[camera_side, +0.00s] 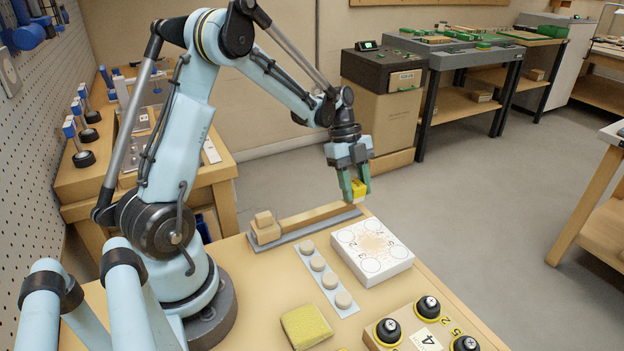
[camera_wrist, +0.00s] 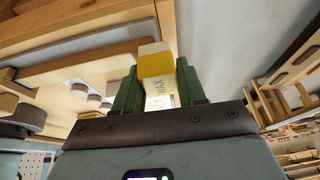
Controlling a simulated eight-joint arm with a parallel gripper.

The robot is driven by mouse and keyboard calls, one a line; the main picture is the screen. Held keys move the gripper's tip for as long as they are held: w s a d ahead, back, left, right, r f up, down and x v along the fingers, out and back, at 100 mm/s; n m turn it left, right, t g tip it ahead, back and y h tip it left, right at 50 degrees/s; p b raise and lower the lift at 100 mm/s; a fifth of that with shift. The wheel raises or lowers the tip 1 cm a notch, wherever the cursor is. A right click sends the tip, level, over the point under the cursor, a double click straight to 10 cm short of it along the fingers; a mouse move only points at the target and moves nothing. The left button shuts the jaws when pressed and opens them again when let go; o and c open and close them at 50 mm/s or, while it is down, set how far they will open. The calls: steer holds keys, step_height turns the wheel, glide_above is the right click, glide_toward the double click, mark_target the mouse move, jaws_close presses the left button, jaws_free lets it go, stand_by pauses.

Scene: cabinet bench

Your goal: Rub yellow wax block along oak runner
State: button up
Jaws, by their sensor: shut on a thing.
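My gripper (camera_side: 354,194) is shut on the yellow wax block (camera_side: 360,188), with its green fingers on either side. In the wrist view the block (camera_wrist: 156,62) sits between the fingers, its yellow top and pale side with "WAX" lettering showing. The oak runner (camera_side: 312,216) is a long wooden strip on a grey base on the bench, with a stepped wooden block (camera_side: 265,228) at its left end. My gripper and the wax block are at the runner's right end. I cannot tell whether the block touches the wood.
Beside the runner lie a strip of round pale discs (camera_side: 325,273) and a white board with circles (camera_side: 372,253). A yellow sponge-like pad (camera_side: 306,326) and a wooden tray with black knobs (camera_side: 430,330) are nearer the front. The runner's right end is close to the bench edge.

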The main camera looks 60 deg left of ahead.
mark_target(355, 184)
steer(key=shift+r, duration=2.9)
steer(key=shift+r, duration=1.5)
steer(key=shift+s+d, duration=0.1)
steer(key=shift+s+d, duration=0.1)
steer(key=shift+s, duration=0.1)
steer(key=s+d+f+m+g, duration=0.15)
steer(key=s+d, duration=0.25)
steer(key=s, duration=0.4)
steer(key=s+d+f+m, duration=0.1)
steer(key=s+d+m, duration=0.15)
steer(key=s, duration=0.45)
steer(key=s+d+f+m, duration=0.1)
steer(key=s+d, duration=0.4)
steer(key=s, duration=0.3)
steer(key=shift+w+a+f, duration=0.1)
steer(key=shift+a+f, duration=0.05)
steer(key=shift+f, duration=1.85)
steer(key=shift+a+f, duration=0.1)
steer(key=shift+f, duration=1.85)
